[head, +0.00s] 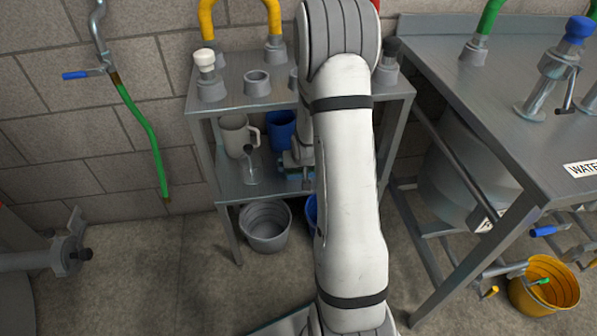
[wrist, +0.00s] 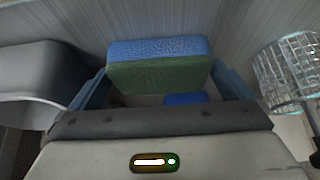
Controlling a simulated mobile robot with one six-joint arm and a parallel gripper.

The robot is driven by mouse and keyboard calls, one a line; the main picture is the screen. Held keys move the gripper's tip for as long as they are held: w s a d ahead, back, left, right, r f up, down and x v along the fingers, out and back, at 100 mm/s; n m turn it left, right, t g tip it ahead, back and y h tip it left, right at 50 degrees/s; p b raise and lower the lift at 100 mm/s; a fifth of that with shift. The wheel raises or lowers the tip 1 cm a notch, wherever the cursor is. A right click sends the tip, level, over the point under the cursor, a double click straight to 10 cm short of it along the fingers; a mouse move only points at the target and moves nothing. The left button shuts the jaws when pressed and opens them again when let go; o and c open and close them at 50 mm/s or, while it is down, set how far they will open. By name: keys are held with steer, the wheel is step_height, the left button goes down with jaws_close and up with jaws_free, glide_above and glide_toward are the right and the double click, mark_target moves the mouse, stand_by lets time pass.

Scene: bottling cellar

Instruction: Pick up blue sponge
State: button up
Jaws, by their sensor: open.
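The blue sponge (wrist: 158,50), a block with a blue layer and a green layer, lies on the grey shelf in the wrist view. My gripper (wrist: 160,72) is open, with one blue finger on each side of the sponge. The sponge is in front of and partly between the fingertips; I cannot tell whether either finger touches it. In the head view my gripper (head: 296,168) reaches into the shelf's middle level, mostly behind my arm. The sponge cannot be made out there.
A grey mug (head: 234,136), a blue jug (head: 281,131) and a clear glass object (head: 250,168) stand on the middle shelf. A clear textured vessel (wrist: 288,72) is close right of my gripper, and a grey rounded thing (wrist: 40,72) close left. A grey bucket (head: 265,228) stands below.

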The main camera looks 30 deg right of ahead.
steer(key=shift+r, duration=0.1)
steer(key=shift+c, duration=0.3)
steer(key=c, duration=0.8)
steer(key=shift+r, duration=0.1)
